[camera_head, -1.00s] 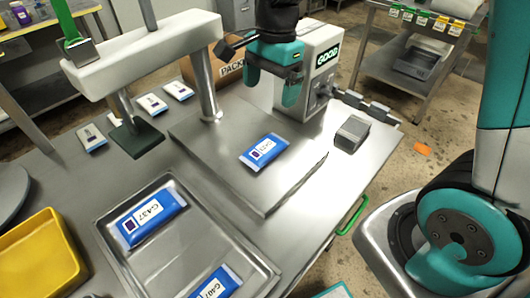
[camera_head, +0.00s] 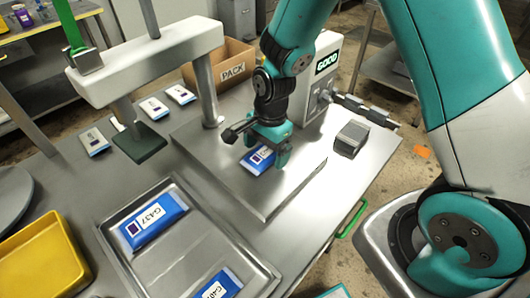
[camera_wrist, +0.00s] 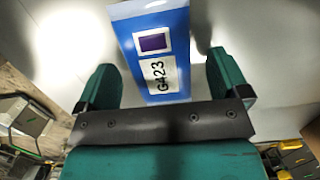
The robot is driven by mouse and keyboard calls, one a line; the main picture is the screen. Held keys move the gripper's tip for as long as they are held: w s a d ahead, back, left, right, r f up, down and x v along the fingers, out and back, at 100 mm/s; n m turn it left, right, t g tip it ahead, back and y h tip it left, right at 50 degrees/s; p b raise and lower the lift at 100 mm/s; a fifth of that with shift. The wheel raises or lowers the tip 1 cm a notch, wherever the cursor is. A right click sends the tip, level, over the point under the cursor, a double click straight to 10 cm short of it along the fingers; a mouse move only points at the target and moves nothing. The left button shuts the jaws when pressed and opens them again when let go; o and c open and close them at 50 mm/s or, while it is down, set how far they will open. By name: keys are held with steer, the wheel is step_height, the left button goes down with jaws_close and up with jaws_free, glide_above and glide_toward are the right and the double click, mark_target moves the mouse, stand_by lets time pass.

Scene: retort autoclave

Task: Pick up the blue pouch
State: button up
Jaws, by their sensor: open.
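A blue pouch (camera_head: 258,158) with a white label lies flat on the raised steel plate under the white press frame. In the wrist view the same blue pouch (camera_wrist: 155,52) reads G423 and lies between and beyond the two teal fingers. My gripper (camera_head: 268,150) is open, above the pouch and partly covering it in the head view. In the wrist view my gripper (camera_wrist: 172,88) has a finger on either side of the pouch, with a gap on each side. Two more blue pouches, G437 (camera_head: 152,220) and another at the bottom (camera_head: 218,284), lie in the steel tray (camera_head: 185,262).
The white press frame (camera_head: 150,60) with its steel post (camera_head: 207,90) stands left of my gripper. A GOOD-labelled box (camera_head: 318,75) and a cardboard PACK box (camera_head: 232,68) stand behind. A grey block (camera_head: 352,137) sits right. A yellow bin (camera_head: 40,255) is front left.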

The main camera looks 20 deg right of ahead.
steer(key=shift+f, duration=0.2)
steer(key=c, duration=1.1)
steer(key=shift+r, duration=0.1)
